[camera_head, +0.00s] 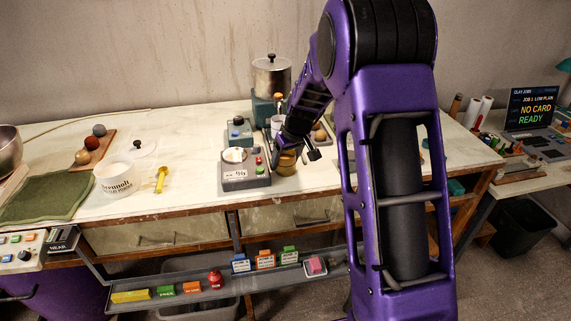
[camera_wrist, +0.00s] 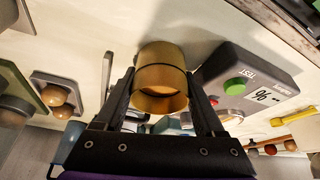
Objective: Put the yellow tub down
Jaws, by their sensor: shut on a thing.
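The yellow tub (camera_wrist: 160,98) is a short, ochre-gold cylinder with a dark line round it and an open end facing the wrist camera. My gripper (camera_wrist: 161,76) has one finger on each side of it, shut on it. In the head view the tub (camera_head: 286,166) is partly hidden under my gripper (camera_head: 288,150), just right of the grey tester. I cannot tell whether its base touches the pale worktop (camera_head: 190,190).
The grey tester (camera_head: 245,179) with green and red buttons is close beside the tub. A blue-grey box (camera_head: 239,133) and a lidded steel pot (camera_head: 271,76) stand behind. A white tub (camera_head: 116,180) and yellow tool (camera_head: 161,179) lie left. Clear worktop lies between them and the tester.

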